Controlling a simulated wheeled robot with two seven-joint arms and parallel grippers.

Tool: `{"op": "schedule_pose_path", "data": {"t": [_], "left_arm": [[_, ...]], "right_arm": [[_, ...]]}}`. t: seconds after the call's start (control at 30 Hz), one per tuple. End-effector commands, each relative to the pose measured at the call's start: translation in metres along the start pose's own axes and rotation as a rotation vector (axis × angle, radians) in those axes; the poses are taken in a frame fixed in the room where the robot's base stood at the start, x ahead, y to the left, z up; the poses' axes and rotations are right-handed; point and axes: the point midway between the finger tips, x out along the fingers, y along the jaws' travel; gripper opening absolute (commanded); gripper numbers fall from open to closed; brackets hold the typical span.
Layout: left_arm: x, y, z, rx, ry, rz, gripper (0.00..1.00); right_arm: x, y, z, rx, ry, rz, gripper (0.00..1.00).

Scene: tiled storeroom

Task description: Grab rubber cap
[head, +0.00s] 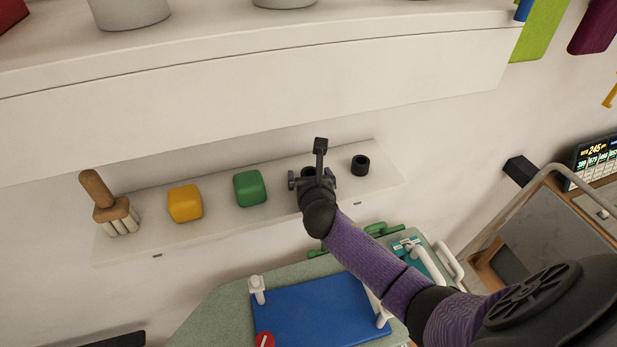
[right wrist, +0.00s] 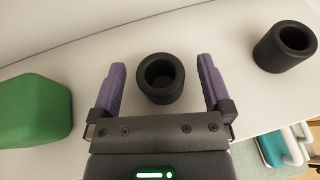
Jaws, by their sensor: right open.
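Two black, hollow, cylindrical rubber caps stand on a white wall shelf (head: 225,217). In the right wrist view one rubber cap (right wrist: 161,78) stands between the purple fingers of my right gripper (right wrist: 162,85), with a gap on both sides. My right gripper (head: 315,172) is open over the shelf and mostly hides this cap in the head view. The other rubber cap (head: 360,163) stands to the right of the gripper; it also shows in the right wrist view (right wrist: 285,47). My left gripper is not in view.
A green block (head: 249,188), a yellow block (head: 185,203) and a wooden-handled tool (head: 105,205) sit left on the shelf. A deep white upper shelf (head: 260,85) overhangs from above. A blue board (head: 315,310) lies below.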

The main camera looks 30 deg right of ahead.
Motion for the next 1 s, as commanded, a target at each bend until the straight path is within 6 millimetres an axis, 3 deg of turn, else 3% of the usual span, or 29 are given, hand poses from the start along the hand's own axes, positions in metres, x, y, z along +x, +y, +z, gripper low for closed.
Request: {"op": "schedule_pose_path", "data": {"t": [0.23, 0.27, 0.7, 0.9, 1.0], "left_arm": [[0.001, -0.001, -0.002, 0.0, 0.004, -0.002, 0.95], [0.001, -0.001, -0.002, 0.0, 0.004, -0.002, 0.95], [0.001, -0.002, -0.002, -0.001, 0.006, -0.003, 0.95], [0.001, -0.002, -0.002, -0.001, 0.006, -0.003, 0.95], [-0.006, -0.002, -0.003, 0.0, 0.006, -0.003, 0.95]], "right_arm": [[0.005, 0.0, 0.0, 0.001, 0.001, 0.001, 1.0], [0.005, 0.0, 0.0, 0.001, 0.001, 0.001, 0.96], [0.005, 0.0, 0.0, 0.001, 0.001, 0.001, 0.03], [0.005, 0.0, 0.001, 0.001, 0.001, 0.001, 0.02], [0.0, 0.0, 0.015, 0.0, -0.003, 0.001, 0.02]]}}
